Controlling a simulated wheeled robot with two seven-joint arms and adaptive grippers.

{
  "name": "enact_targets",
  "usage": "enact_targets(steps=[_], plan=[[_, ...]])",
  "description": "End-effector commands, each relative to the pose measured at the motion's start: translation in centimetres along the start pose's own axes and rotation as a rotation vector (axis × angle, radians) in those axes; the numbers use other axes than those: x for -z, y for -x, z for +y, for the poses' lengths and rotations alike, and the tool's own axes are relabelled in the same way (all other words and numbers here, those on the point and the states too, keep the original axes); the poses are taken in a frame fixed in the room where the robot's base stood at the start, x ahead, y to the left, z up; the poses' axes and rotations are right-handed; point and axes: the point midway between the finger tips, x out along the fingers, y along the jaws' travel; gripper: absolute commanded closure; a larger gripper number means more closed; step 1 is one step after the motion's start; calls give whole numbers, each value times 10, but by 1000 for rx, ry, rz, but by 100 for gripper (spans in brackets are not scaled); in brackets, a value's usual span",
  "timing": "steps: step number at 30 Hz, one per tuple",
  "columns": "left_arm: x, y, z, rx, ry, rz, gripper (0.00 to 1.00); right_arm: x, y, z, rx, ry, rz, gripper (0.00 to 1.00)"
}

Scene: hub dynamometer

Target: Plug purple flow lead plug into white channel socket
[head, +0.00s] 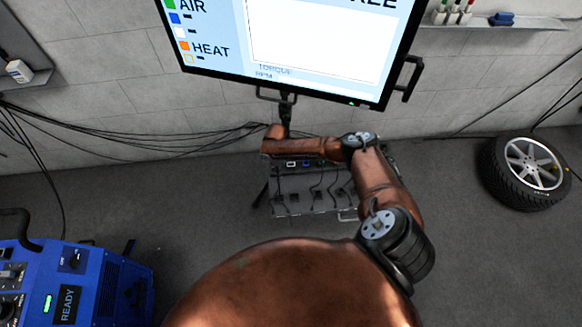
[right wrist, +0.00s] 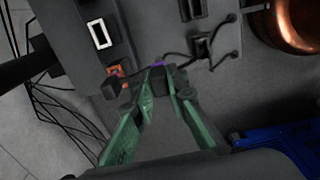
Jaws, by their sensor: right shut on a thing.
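The purple flow lead plug (right wrist: 157,66) is a small dark block with a purple mark, between the fingertips of my right gripper (right wrist: 162,88) in the right wrist view. The green fingers are closed on it. The white channel socket (right wrist: 100,33) is a white-framed rectangle on the grey panel, up and left of the plug and apart from it. It also shows in the head view (head: 291,163). There, my right arm reaches over the panel and the gripper itself is hard to make out. My left gripper is out of view.
An orange-marked part (right wrist: 116,71) with a dark block beside it lies close to the left fingertip. Black leads run over the panel (head: 318,205). The monitor (head: 300,45) hangs above; a blue machine (head: 110,290) stands lower left.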

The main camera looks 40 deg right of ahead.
Motion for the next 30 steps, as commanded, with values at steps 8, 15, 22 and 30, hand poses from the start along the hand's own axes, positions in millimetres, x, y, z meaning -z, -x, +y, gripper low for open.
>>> enact_targets(steps=[8, 15, 22, 30], plan=[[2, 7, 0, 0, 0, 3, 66, -16, 1, 0, -1, -1, 1, 100], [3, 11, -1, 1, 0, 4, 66, -30, 1, 0, -1, -1, 0, 100], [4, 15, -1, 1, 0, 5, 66, -43, 1, 0, 0, -1, 0, 100], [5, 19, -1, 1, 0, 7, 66, -59, 1, 0, -1, -2, 1, 100]])
